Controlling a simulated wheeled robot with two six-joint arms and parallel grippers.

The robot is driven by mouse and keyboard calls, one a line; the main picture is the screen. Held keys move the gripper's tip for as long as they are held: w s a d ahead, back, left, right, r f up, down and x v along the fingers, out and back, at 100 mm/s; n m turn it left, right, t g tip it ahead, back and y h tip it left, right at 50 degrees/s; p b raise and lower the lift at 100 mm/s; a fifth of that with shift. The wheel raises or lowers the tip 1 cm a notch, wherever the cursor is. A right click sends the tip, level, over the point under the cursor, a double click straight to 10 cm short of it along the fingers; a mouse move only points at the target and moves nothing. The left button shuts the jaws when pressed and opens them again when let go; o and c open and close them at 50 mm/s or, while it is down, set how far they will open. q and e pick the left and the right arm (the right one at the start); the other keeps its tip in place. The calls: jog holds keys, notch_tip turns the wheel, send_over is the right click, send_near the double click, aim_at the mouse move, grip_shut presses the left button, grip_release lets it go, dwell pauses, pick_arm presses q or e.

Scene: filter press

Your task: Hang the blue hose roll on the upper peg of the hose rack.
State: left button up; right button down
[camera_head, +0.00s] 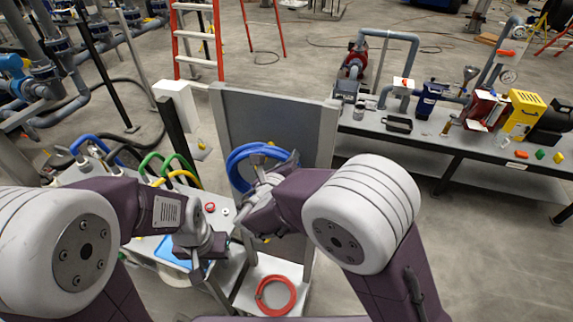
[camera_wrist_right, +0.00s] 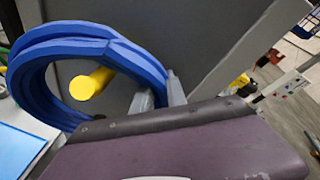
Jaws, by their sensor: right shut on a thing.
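The blue hose roll (camera_head: 237,172) is in front of the grey panel of the hose rack (camera_head: 327,135). My right gripper (camera_head: 268,158) is shut on the roll's right side. In the right wrist view the blue hose roll (camera_wrist_right: 35,85) stands on edge, and its fingers (camera_wrist_right: 160,98) grip its lower right part. A yellow peg (camera_wrist_right: 92,84) shows inside the roll's opening, with its round end towards the camera. I cannot tell whether the roll rests on it. My left gripper (camera_head: 195,262) hangs low over the side table; its jaw opening is unclear.
A red hose roll (camera_head: 276,294) lies on the rack's pale base. The side table (camera_head: 228,272) at left carries green, yellow and blue hoses and a blue tray (camera_head: 172,248). A long workbench (camera_head: 440,140) with pumps and fittings stands at right. A red ladder (camera_head: 198,45) stands behind.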

jog(key=shift+w+d+f+b, duration=0.15)
jog(key=shift+w+f+b, duration=0.1)
jog(key=shift+w+b, duration=0.2)
pick_arm(q)
jog(key=shift+s+f, duration=0.35)
jog(key=shift+f, duration=0.05)
jog(key=shift+a, duration=0.1)
pick_arm(e)
jog(key=c, duration=1.5)
grip_release()
jog(key=shift+f, duration=0.1)
jog(key=shift+o, duration=1.2)
pick_arm(q)
jog(key=shift+a, duration=0.2)
pick_arm(e)
jog(key=shift+a, duration=0.2)
pick_arm(q)
jog(key=shift+d, duration=0.1)
pick_arm(e)
jog(key=shift+d+r, duration=0.2)
